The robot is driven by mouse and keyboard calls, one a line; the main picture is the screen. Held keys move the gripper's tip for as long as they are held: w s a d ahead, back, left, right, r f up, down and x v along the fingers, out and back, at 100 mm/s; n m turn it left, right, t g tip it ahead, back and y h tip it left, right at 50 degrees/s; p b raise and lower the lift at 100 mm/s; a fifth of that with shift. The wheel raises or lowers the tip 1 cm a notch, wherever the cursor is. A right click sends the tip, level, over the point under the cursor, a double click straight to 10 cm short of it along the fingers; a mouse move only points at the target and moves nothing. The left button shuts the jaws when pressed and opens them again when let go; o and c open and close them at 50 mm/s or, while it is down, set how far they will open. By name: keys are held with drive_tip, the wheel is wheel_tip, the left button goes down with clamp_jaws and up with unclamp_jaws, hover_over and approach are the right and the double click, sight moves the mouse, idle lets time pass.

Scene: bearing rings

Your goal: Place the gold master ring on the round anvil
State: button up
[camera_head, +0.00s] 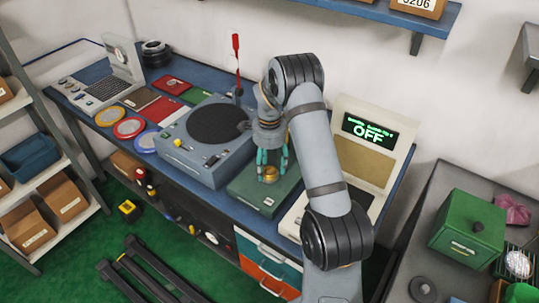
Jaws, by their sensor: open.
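A small gold ring (270,174) sits low between the fingertips of my gripper (271,170), over the dark green block (248,197). My gripper points down with its teal fingers apart, one on each side of the ring. I cannot tell whether the fingers touch it, or whether it rests directly on the block. No round anvil can be made out clearly; my gripper and the ring may hide it. A large dark disc (215,124) lies on top of the grey-blue machine (190,155) to the left.
A red-tipped upright lever (236,50) rises behind the machine. A green box (467,229) stands at right.

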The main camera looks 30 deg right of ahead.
wheel_tip(320, 180, up, 12)
drive_tip(key=b, duration=0.1)
drive_tip(key=shift+f, duration=0.15)
idle(0.3)
wheel_tip(320, 180, down, 12)
drive_tip(key=shift+r+p, duration=0.25)
drive_tip(key=shift+p, duration=0.4)
drive_tip(key=shift+f, duration=0.25)
drive_tip(key=shift+r+b, duration=0.5)
drive_tip(key=shift+r, duration=1.2)
